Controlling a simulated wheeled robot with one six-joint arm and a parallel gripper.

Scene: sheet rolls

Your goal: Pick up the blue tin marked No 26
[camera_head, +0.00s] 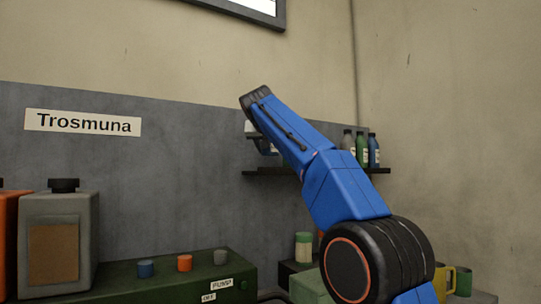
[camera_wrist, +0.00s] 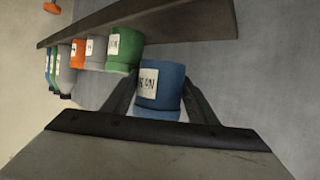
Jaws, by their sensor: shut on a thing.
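The blue tin (camera_wrist: 160,86) sits between the two dark fingers of my gripper (camera_wrist: 161,95) in the wrist view, which looks turned upside down. Its white label faces the camera; the lettering is partly cut off and too small to read fully. My gripper is shut on this tin. A gap shows between the tin and the shelf (camera_wrist: 190,22), so it appears clear of the board. In the head view my arm reaches to the shelf (camera_head: 290,171), and a bit of blue shows at the gripper, mostly hidden by my arm.
Beside the blue tin stand a green tin (camera_wrist: 124,48), a grey tin (camera_wrist: 96,52) and an orange tin (camera_wrist: 77,54), with bottles further along. A green box (camera_head: 150,280) lies below.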

